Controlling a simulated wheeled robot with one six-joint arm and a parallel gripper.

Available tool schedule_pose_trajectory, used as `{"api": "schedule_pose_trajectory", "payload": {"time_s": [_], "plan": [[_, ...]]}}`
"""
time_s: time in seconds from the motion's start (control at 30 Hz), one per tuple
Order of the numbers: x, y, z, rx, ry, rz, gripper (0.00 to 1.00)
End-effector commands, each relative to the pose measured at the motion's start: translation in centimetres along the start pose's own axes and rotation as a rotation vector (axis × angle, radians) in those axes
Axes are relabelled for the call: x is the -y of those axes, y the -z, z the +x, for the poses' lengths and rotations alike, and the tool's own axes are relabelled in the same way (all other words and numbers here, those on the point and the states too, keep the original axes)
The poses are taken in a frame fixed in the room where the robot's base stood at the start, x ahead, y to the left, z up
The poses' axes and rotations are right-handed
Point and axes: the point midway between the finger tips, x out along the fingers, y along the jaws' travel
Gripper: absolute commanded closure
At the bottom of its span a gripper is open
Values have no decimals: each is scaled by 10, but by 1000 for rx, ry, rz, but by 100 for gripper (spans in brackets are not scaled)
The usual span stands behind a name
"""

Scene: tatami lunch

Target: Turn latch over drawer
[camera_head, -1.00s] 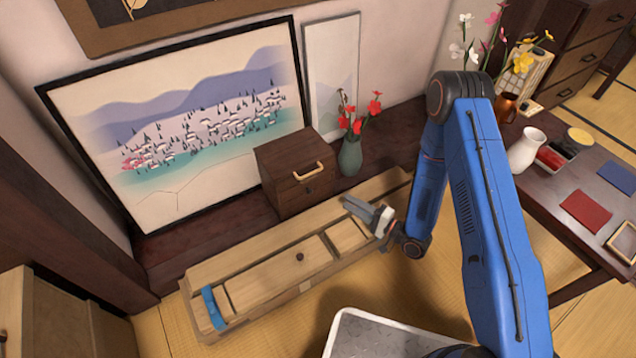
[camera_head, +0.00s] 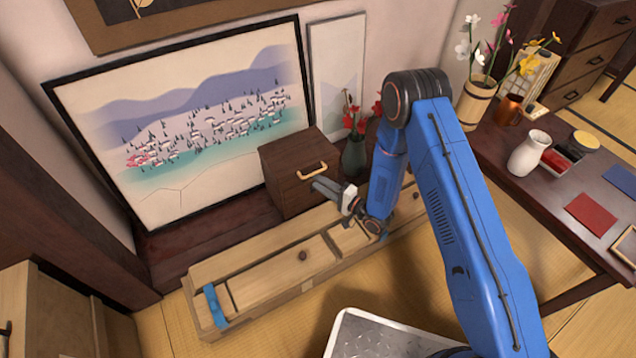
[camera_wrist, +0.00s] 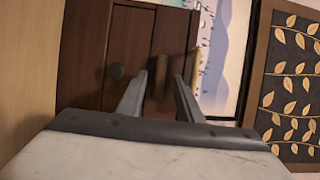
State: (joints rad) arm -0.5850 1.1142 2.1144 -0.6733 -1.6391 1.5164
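A small dark brown box (camera_head: 286,178) with a brass-coloured handle (camera_head: 312,169) on its front stands on the dark shelf. In the wrist view, its front (camera_wrist: 130,40) appears turned sideways, with a round dark knob (camera_wrist: 117,71), a seam and the pale handle (camera_wrist: 194,72). A small brown piece (camera_wrist: 160,86), apparently the latch, lies by the seam between handle and knob, partly framed by my fingers. My gripper (camera_head: 322,187) is open and empty, in front of the box's lower right front. I cannot tell whether it touches the latch.
A long pale wooden chest (camera_head: 270,284) lies below and in front of the box. A vase of red flowers (camera_head: 354,158) stands right of the box, close to my arm. A large landscape picture (camera_head: 180,190) leans behind. A low table (camera_head: 545,190) stands right.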

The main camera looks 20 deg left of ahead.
Motion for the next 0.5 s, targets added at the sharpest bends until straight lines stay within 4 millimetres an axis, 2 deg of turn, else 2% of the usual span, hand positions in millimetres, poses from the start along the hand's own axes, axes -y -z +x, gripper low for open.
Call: {"api": "schedule_pose_trajectory", "payload": {"time_s": [0.13, 0.43, 0.47, 0.5], "plan": [[0, 0, 9, 1, 0, -1, 67], [0, 0, 11, 0, -1, 0, 67], [0, 0, 11, 0, -1, 0, 70], [0, 0, 11, 0, -1, 0, 79]]}}
